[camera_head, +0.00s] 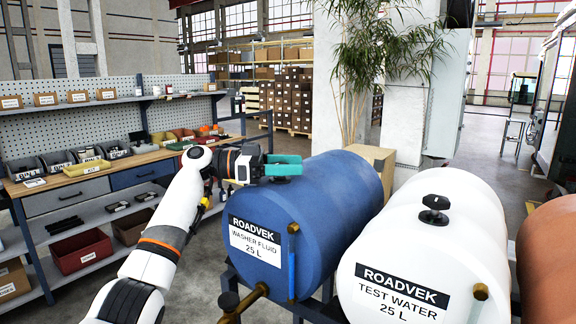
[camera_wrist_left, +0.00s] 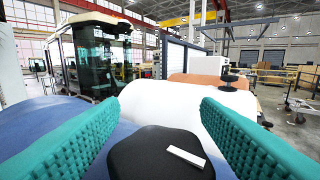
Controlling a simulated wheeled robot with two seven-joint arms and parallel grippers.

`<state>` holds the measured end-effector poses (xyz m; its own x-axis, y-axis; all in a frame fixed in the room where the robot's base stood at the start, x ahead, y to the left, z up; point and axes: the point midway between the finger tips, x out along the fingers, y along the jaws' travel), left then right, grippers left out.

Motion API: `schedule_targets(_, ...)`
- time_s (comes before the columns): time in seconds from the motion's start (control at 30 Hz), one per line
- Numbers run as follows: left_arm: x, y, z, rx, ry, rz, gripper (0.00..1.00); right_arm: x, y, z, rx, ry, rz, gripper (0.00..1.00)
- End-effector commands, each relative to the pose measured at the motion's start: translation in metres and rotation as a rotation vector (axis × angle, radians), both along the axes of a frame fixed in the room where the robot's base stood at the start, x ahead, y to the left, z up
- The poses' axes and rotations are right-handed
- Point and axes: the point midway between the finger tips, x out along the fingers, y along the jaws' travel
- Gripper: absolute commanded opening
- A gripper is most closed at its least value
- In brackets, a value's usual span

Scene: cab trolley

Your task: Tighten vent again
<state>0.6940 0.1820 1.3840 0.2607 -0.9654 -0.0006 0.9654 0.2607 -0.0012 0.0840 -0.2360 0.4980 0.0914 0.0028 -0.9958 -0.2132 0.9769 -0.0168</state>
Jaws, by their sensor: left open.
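The blue washer fluid tank (camera_head: 335,190) lies on its side on a rack, with its label facing me. Its black vent cap (camera_wrist_left: 150,158) shows at the bottom of the left wrist view, with a white mark on its top. In the head view the cap is mostly hidden by my left gripper (camera_head: 285,165). That gripper is at the top of the blue tank, over the vent. Its teal fingers are apart, one on each side of the cap in the left wrist view (camera_wrist_left: 161,110). I cannot tell whether they touch it. My right gripper is not in view.
A white test water tank (camera_head: 440,250) with its own black cap (camera_head: 434,210) stands close on the right. An orange-brown tank (camera_head: 550,260) is beyond it. A brass tap (camera_head: 243,300) sticks out at the front. A workbench (camera_head: 90,185) with bins is on the left.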

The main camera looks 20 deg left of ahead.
Motion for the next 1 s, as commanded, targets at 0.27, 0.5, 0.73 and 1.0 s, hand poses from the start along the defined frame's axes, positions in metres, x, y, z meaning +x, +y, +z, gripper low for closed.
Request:
schedule_targets(0.27, -0.009, 0.035, -0.003, -0.002, -0.001, 0.004, 0.57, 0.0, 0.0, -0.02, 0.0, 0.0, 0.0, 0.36)
schedule_targets(0.5, -0.022, 0.084, -0.003, -0.002, -0.001, 0.004, 0.57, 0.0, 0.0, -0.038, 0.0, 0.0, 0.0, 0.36)
schedule_targets(0.73, -0.03, 0.112, -0.001, -0.001, 0.0, 0.001, 0.57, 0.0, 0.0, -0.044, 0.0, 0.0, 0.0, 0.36)
schedule_targets(1.0, -0.031, 0.116, 0.0, 0.0, 0.0, -0.001, 0.57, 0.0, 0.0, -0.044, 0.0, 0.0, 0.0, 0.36)
